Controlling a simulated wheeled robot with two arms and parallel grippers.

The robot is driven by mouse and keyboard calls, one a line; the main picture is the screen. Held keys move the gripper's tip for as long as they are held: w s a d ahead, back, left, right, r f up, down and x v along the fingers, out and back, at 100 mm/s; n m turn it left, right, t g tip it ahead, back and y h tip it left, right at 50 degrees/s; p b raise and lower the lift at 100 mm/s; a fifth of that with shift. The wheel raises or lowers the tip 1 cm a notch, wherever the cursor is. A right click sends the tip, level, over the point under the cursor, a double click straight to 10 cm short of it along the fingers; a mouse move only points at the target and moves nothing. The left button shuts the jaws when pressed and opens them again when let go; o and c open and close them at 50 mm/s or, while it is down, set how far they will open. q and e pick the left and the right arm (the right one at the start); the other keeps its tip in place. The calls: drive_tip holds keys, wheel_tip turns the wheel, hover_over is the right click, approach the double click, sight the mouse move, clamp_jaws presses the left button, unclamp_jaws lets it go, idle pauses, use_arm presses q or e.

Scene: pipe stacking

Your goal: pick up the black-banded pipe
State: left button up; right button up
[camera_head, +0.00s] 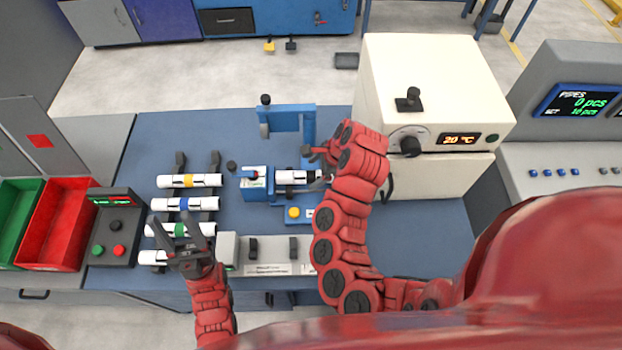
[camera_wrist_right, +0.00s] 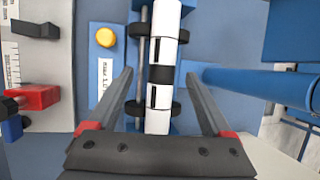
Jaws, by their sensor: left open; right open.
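The black-banded pipe (camera_head: 292,177) is white and lies level in the blue fixture on the bench in the head view. In the right wrist view the pipe (camera_wrist_right: 161,74) runs between the fingers, resting by black rollers, its black band in the middle. My right gripper (camera_head: 316,166) is open with a finger on each side of the pipe; gaps show between fingers and pipe (camera_wrist_right: 163,100). My left gripper (camera_head: 180,230) is open over the front of the pipe rack, partly hiding the green-banded pipe (camera_head: 180,230) and a white pipe (camera_head: 153,257).
Yellow-banded (camera_head: 189,181) and blue-banded (camera_head: 184,204) pipes lie on the rack at left. A white oven-like box (camera_head: 435,90) stands behind the right arm. A blue post frame (camera_head: 308,122) rises behind the fixture. A button box (camera_head: 116,228) and red bin (camera_head: 62,225) are at left.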

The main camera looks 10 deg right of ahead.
sight(311, 174)
drive_tip(key=p+x, duration=0.1)
drive_tip(key=x, duration=0.2)
drive_tip(key=shift+w+d+f, duration=0.1)
drive_tip(key=shift+w+d, duration=0.05)
drive_tip(key=shift+f, duration=0.25)
drive_tip(key=shift+w, duration=0.1)
clamp_jaws()
